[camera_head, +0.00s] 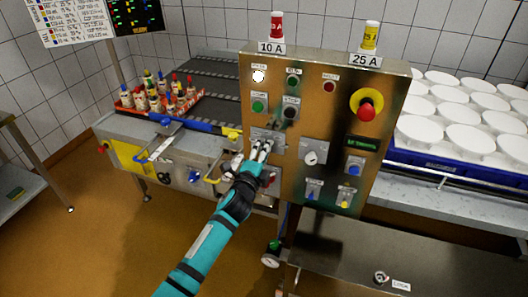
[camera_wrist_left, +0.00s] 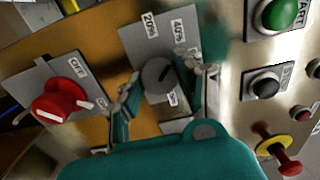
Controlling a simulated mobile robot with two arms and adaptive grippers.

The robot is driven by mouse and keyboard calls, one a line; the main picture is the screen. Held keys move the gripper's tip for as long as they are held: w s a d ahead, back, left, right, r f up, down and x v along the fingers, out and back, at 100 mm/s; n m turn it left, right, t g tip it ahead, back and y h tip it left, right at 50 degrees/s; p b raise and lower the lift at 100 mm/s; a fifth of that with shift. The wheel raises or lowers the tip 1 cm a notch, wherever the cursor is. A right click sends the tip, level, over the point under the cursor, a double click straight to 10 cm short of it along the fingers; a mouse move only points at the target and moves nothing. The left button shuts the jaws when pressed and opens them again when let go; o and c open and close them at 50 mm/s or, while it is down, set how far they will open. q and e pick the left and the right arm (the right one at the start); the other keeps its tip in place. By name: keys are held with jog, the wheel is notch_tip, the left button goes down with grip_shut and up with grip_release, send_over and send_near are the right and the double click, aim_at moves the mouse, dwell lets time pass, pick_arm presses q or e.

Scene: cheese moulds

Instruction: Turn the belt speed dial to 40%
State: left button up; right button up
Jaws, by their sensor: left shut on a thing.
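The belt speed dial (camera_wrist_left: 158,75) is a round grey knob with a dark pointer line, on a grey scale plate (camera_wrist_left: 186,22) in the left wrist view. The plate carries labels reading 20% and 40%, and a partly hidden one. In the head view my left gripper (camera_head: 262,150) reaches the metal control panel (camera_head: 330,90) and hides the dial. My right gripper is not in view.
A red switch (camera_wrist_left: 62,100) sits beside the dial. A black button (camera_wrist_left: 265,85), a green button (camera_wrist_left: 278,14) and a red emergency stop (camera_head: 366,112) share the panel. A conveyor with a crate of bottles (camera_head: 160,97) stands left; white moulds (camera_head: 465,138) stand right.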

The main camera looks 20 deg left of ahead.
pick_arm(q)
jog(key=shift+f, duration=0.1)
jog(key=o, duration=1.1)
jog(key=shift+o, duration=0.2)
jog(key=s, duration=1.2)
jog(key=shift+a, duration=0.2)
